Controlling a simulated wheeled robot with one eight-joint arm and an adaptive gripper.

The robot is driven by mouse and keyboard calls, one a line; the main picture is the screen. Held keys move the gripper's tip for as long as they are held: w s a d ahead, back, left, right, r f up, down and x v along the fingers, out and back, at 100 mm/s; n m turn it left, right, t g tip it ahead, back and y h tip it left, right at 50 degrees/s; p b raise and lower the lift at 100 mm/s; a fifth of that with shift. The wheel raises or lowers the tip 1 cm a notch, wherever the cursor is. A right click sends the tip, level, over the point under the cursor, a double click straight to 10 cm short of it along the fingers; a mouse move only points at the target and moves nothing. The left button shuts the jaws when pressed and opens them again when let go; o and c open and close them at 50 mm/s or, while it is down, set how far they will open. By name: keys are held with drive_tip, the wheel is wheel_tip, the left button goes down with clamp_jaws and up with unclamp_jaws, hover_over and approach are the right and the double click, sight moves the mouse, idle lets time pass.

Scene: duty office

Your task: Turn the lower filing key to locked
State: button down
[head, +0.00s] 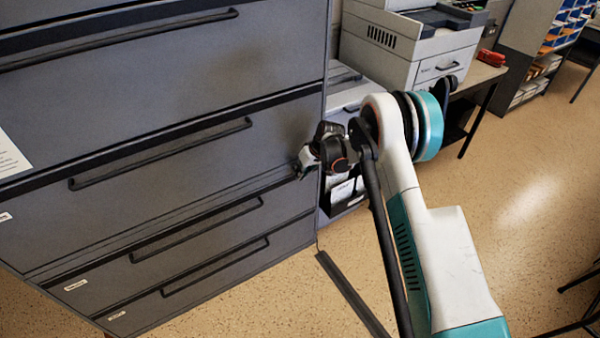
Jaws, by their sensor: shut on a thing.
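A grey filing cabinet (165,115) with several drawers and long dark handles fills the left side. My gripper (302,163) is at the right edge of the cabinet front, level with the gap under the long-handled middle drawer (100,210). Its fingers are shut on the lower filing key, against the cabinet face. The key itself is hidden by the fingers and too small to make out, so its turn position cannot be told. My arm reaches in from the lower right.
A large printer (410,45) stands on a table right of the cabinet, with a red stapler-like object (491,57) beside it. A low grey unit (345,95) stands behind my wrist. Shelves (540,60) are at the back right.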

drive_tip(key=g+y, duration=0.1)
drive_tip(key=m+g+y, duration=0.1)
drive_tip(key=y, duration=0.1)
drive_tip(key=g+y, duration=0.1)
drive_tip(key=y, duration=0.1)
drive_tip(key=shift+w+d+f, duration=0.2)
drive_tip(key=shift+w+d, duration=0.05)
drive_tip(key=shift+d, duration=0.1)
drive_tip(key=shift+m, duration=0.3)
drive_tip(key=c, duration=1.7)
unclamp_jaws()
drive_tip(key=v, duration=1.2)
drive_tip(key=shift+f, duration=0.15)
drive_tip(key=shift+d, duration=0.15)
